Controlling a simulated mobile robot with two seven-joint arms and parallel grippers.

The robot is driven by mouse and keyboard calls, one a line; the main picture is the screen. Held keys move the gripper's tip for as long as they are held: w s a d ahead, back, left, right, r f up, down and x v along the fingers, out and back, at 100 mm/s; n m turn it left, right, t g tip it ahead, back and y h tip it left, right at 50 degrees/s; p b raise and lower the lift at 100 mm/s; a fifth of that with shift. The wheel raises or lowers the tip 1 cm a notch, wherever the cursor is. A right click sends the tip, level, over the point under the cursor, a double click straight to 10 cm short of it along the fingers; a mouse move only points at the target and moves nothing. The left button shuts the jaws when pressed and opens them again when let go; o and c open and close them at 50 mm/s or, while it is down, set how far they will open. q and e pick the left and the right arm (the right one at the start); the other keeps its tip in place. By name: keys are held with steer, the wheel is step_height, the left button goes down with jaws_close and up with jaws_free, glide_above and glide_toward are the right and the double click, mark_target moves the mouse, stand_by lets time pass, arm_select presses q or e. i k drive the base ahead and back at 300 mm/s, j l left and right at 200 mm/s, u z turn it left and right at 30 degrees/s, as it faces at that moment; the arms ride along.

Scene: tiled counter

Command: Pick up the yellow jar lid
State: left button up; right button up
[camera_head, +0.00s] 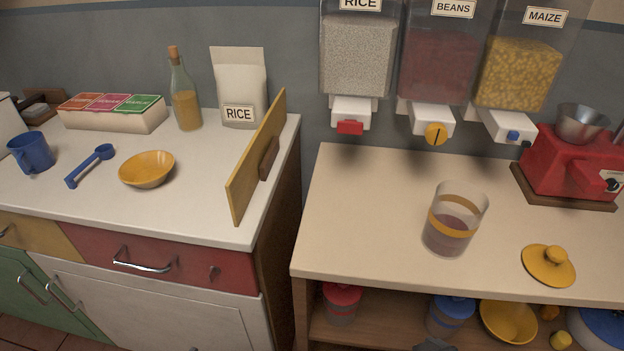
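The yellow jar lid (548,267) lies on the right counter near its front edge, with its round knob (555,255) facing up. A clear jar with a yellow band (454,222) stands open to its left, apart from it, with some brownish contents low inside. A small dark grey shape, which looks like the tip of my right gripper (434,345), shows at the bottom edge, below the counter and left of the lid. Its fingers cannot be made out. My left gripper is not in view.
Rice, beans and maize dispensers (437,65) hang above the right counter (370,210). A red grinder (575,165) stands behind the lid. The shelf below holds a yellow bowl (508,322) and lidded jars (342,303). A yellow board (243,185) stands at the left counter's edge.

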mark_target(551, 265)
steer(key=z, duration=1.65)
